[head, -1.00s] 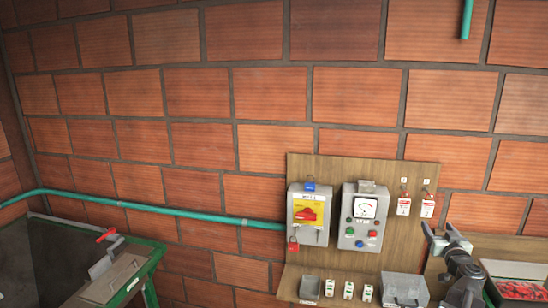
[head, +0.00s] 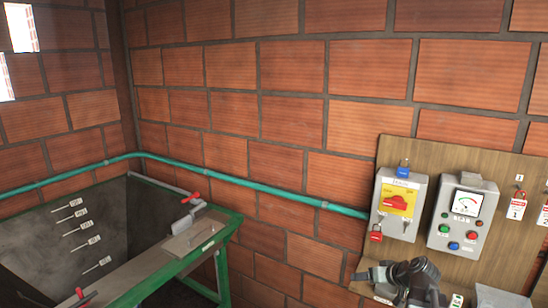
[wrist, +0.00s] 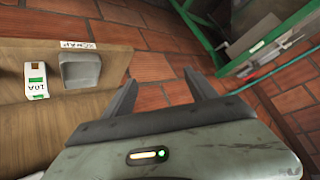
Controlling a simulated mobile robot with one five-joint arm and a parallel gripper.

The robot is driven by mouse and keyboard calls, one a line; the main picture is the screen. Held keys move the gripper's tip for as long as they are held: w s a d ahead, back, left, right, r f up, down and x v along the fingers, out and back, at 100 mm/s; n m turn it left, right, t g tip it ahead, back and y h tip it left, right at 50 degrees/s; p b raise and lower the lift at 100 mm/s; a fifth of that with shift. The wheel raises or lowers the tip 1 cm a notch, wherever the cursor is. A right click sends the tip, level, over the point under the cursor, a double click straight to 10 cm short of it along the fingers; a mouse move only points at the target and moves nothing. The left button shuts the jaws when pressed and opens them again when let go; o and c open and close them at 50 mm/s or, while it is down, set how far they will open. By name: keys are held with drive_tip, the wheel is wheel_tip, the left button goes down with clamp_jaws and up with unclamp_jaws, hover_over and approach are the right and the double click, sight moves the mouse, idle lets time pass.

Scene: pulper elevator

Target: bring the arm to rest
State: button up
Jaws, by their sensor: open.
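My gripper (head: 372,276) is at the bottom of the head view, in front of the lower part of the wooden board (head: 480,262). Its jaws point left in that view. In the wrist view my gripper (wrist: 160,84) has its two dark fingers well apart, with nothing between them but brick wall behind. My arm's folded part shows just right of the jaws in the head view.
The board carries a grey switch box (head: 400,218) with a red knob and locks, and a meter panel (head: 462,213). Red-and-white tags (head: 516,206) hang to the right. A green-framed tank (head: 225,232) stands left. A small grey bin (wrist: 80,69) shows in the wrist view.

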drive_tip(key=s+a+f+g+h+b, duration=0.1)
drive_tip(key=s+a+f+g+b, duration=0.2)
drive_tip(key=a+f, duration=0.5)
drive_tip(key=s+a+f+g+h+b, duration=0.2)
drive_tip(key=s+a+f+g+b, duration=0.2)
drive_tip(key=a, duration=0.9)
drive_tip(key=s+f+g, duration=0.1)
drive_tip(key=s+f, duration=0.2)
drive_tip(key=f, duration=0.2)
drive_tip(key=shift+g+h, duration=0.3)
drive_tip(key=shift+g, duration=0.1)
drive_tip(key=shift+w+a+f, duration=0.1)
drive_tip(key=shift+w+a, duration=0.05)
drive_tip(key=shift+w, duration=0.05)
drive_tip(key=shift+s+a, duration=0.15)
drive_tip(key=shift+a, duration=0.1)
